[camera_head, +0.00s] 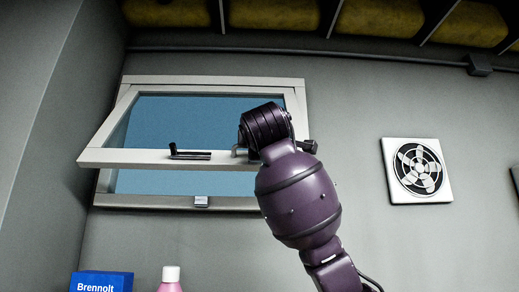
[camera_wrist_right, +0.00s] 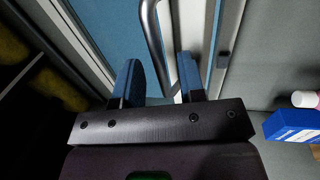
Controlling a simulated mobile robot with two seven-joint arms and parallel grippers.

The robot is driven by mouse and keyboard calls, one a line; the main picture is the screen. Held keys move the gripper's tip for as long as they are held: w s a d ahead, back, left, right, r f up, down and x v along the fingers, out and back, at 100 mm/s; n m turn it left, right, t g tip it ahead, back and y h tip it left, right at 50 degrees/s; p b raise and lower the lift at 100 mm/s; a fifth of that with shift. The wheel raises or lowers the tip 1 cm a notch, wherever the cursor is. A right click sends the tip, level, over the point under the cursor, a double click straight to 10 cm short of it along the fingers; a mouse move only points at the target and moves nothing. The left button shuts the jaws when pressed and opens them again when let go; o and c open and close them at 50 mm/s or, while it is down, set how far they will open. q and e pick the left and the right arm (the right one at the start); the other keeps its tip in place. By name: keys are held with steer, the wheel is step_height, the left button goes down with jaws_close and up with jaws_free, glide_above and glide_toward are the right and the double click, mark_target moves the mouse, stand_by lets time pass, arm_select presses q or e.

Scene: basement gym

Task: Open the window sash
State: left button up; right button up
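The window sash (camera_head: 135,157) is a white frame hinged at the top. It stands tilted open, its bottom rail swung out from the outer window frame (camera_head: 215,82). A black latch handle (camera_head: 190,155) sits on the bottom rail. My right arm reaches up to the rail's right part, and its wrist mostly hides the gripper in the head view. In the right wrist view my right gripper (camera_wrist_right: 158,65) is open, its two blue fingers apart near the white sash rail (camera_wrist_right: 188,28). A curved grey pull bar (camera_wrist_right: 152,32) runs down between the fingers. Contact cannot be told. My left gripper is not in view.
A wall fan (camera_head: 417,170) is to the right of the window. A blue box (camera_head: 102,281) and a pink bottle with a white cap (camera_head: 171,280) are below the window. A pipe (camera_head: 350,56) runs along the wall above it.

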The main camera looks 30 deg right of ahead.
steer(key=b+v, duration=0.1)
steer(key=v, duration=0.7)
steer(key=shift+s+a+b, duration=0.15)
steer(key=shift+s+b, duration=0.2)
steer(key=shift+b, duration=0.05)
